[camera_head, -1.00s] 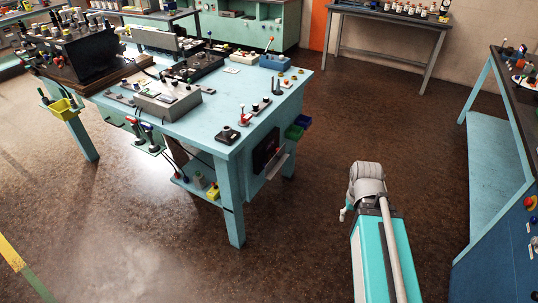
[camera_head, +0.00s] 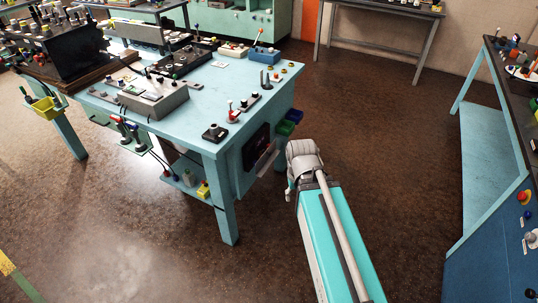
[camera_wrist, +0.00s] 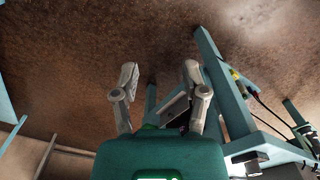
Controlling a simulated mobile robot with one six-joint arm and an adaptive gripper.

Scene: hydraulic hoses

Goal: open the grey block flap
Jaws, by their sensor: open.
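My gripper (camera_wrist: 161,75) shows in the wrist view with its two grey fingers spread apart and nothing held between the tips. In the head view my arm reaches in from the lower right, and I cannot make out the fingers there. A light grey plate (camera_head: 266,160) juts out beside a dark panel (camera_head: 256,147) on the end of the blue table; I cannot tell for sure whether it is the grey block flap. My arm's far end appears just right of it in the picture. In the wrist view a grey and dark part shows beyond the fingers, too small to identify.
The blue table (camera_head: 222,88) carries a grey control box (camera_head: 160,101), joysticks and other devices. Green and blue bins (camera_head: 284,127) hang on its end. A yellow bin (camera_head: 44,109) hangs at the left. Another bench (camera_head: 485,136) stands at the right. Brown floor lies open between.

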